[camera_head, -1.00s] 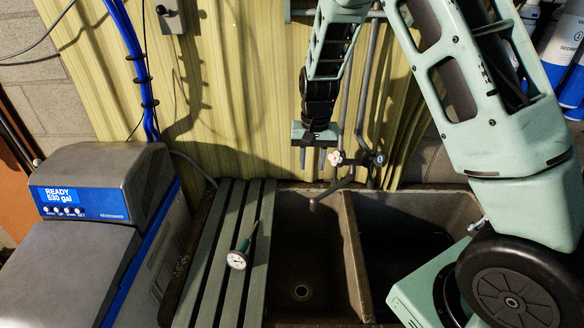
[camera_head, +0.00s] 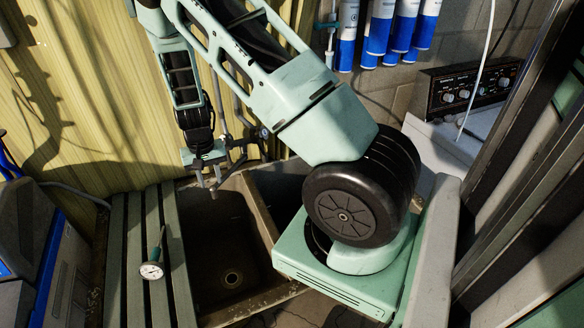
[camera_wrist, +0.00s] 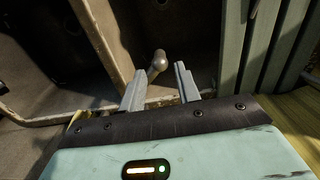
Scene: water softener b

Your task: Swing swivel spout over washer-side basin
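The swivel spout shows in the wrist view (camera_wrist: 157,64) as a grey metal tube with a rounded end. In the head view, it sits at the back of the sink, its end over the left basin (camera_head: 215,235). My gripper (camera_wrist: 160,88) is open, with its two fingers apart on either side of the spout. In the head view, my gripper (camera_head: 207,174) is low at the spout and hides part of it. The washer-side basin (camera_head: 282,185) is on the right, beyond the divider (camera_head: 252,205), mostly hidden by my arm.
A slatted drainboard (camera_head: 133,240) with a dial thermometer (camera_head: 151,270) lies left of the basins. The water softener (camera_head: 25,240) stands at far left. A white washer with a knob panel (camera_head: 470,85) is at right. Blue-and-white cylinders (camera_head: 378,30) hang on the back wall.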

